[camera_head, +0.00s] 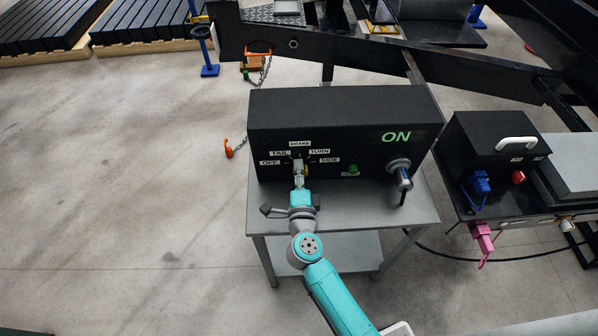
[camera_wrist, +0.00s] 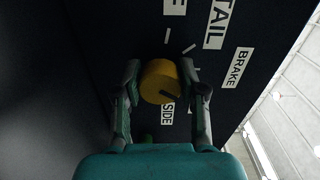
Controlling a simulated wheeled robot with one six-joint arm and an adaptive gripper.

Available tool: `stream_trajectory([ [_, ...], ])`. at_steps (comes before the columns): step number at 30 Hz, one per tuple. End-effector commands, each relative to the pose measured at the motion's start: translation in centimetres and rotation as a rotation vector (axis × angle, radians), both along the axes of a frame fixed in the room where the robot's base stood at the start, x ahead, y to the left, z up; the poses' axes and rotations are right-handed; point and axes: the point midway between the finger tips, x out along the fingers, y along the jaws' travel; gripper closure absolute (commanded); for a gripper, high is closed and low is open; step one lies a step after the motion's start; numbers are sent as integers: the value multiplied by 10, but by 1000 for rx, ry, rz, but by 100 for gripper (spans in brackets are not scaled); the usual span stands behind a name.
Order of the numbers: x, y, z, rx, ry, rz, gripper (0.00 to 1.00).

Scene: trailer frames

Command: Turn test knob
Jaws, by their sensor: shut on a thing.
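The test knob is yellow and round and sits on the front of a black test box (camera_head: 345,120). It shows at the middle of the wrist view (camera_wrist: 158,80), with a dark slot on its face toward the lower right. In the head view the knob (camera_head: 304,169) is partly hidden by my gripper (camera_head: 299,180). Labels OFF, TAIL, BRAKE, TURN and SIDE fan around it. In the wrist view my gripper (camera_wrist: 162,86) has one finger on each side of the knob, shut on it. Green ON letters (camera_head: 396,137) show on the box's right part.
The box stands on a grey metal table (camera_head: 420,209). A small green part (camera_head: 353,170) and a silver round connector (camera_head: 400,172) sit right of the knob. Another black box (camera_head: 495,135) with blue, red and pink fittings stands at right. Open floor lies at left.

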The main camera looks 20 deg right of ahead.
Motion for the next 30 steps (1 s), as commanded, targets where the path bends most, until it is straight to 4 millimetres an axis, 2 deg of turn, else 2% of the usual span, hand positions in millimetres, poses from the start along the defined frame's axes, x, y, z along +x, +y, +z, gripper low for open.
stream_trajectory([
  [18, -1, -1, 1, 536, -172, -1, 94],
  [30, -1, -1, 1, 744, -240, -2, 94],
])
